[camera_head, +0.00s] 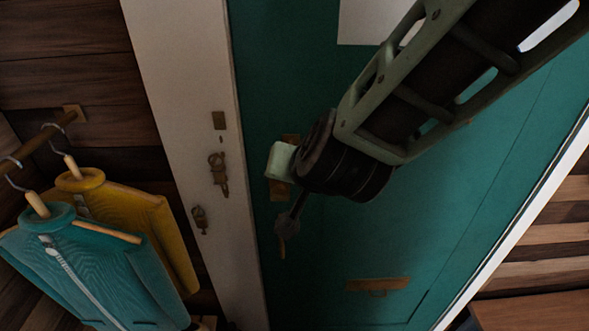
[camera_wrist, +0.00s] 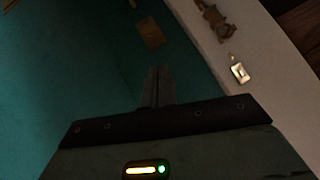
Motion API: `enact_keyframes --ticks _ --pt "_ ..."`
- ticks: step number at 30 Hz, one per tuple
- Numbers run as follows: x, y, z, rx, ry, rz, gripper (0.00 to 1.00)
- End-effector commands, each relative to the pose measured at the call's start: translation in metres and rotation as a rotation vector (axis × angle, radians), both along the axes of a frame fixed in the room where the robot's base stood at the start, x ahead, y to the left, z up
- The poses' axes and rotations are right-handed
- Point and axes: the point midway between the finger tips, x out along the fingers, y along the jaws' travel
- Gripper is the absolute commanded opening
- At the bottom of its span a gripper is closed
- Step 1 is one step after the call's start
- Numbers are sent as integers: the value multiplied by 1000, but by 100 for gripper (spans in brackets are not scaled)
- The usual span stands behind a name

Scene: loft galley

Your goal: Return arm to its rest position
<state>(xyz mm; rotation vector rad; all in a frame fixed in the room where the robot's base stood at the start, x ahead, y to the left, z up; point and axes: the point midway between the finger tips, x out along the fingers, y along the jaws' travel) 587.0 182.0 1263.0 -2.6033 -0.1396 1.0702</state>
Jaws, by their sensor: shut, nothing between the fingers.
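My gripper (camera_wrist: 157,75) shows in the wrist view with its two dark fingers together and nothing between them. My arm comes down from the upper right in the head view and ends in front of the teal door (camera_head: 440,225). There the gripper (camera_head: 284,238) points downward near the door's left edge, partly hidden by my wrist. I cannot tell from these views how far its tips are from the door.
The white door frame (camera_head: 185,100) carries a brass latch (camera_head: 218,172) and a smaller fitting (camera_head: 199,218). A brass mail slot (camera_head: 378,284) is low on the door. A teal jacket (camera_head: 90,265) and a yellow garment (camera_head: 140,220) hang at left. A wooden surface (camera_head: 535,312) is lower right.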

Motion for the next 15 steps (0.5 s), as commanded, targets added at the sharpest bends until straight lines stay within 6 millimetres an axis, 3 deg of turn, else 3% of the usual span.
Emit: enact_keyframes --ticks 15 --pt "-8 -2 3 2 6 9 0"
